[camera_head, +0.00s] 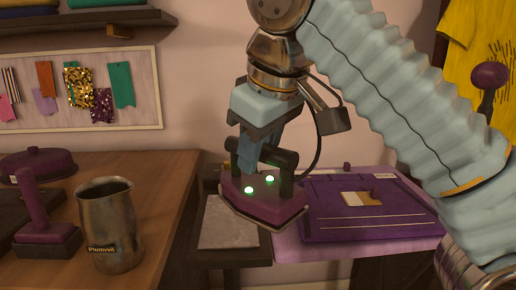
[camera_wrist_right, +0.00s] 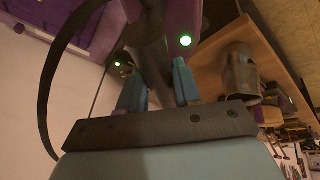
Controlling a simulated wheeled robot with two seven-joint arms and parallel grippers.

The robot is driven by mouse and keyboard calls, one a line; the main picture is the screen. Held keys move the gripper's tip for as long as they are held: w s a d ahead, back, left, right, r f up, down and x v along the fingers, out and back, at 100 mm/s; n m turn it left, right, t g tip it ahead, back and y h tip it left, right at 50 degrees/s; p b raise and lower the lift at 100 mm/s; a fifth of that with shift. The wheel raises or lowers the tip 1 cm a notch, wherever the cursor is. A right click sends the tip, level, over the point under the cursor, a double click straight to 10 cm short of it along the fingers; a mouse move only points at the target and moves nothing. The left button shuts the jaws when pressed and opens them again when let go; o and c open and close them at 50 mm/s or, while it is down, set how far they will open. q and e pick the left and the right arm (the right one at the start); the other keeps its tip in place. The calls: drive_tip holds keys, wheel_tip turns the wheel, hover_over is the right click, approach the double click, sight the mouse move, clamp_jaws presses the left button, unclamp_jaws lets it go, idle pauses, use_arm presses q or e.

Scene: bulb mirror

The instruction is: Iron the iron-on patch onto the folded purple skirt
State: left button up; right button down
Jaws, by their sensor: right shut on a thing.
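My right gripper (camera_head: 262,150) is shut on the dark handle of the purple iron (camera_head: 262,208). Two green lights glow on the iron's top. In the right wrist view, the gripper's blue fingers (camera_wrist_right: 158,88) close around the handle, and part of the purple iron body (camera_wrist_right: 183,18) shows. The iron is left of the folded purple skirt (camera_head: 325,228), which lies flat on the board. A small white and golden-brown patch (camera_head: 352,199) lies on the skirt, apart from the iron. My left gripper is not in view.
A grey plate (camera_head: 228,232) lies beneath and left of the iron; contact cannot be told. A metal pitcher (camera_head: 108,225) and a purple-handled tool (camera_head: 40,215) stand on the wooden table (camera_head: 165,170) at left. A yellow shirt (camera_head: 475,60) hangs at right.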

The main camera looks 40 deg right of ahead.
drive_tip(key=w+d+f+m+g+h, duration=0.1)
drive_tip(key=d+m, duration=0.8)
drive_tip(key=d, duration=1.9)
drive_tip(key=f+g+h, duration=0.1)
drive_tip(key=h, duration=0.1)
drive_tip(key=shift+w+d+f+m+h, duration=0.15)
drive_tip(key=shift+w+f+m+h, duration=0.05)
drive_tip(key=shift+m+h, duration=0.1)
drive_tip(key=shift+f+b, duration=2.85)
drive_tip(key=shift+f, duration=0.75)
drive_tip(key=shift+f+b, duration=0.3)
drive_tip(key=shift+f, duration=0.1)
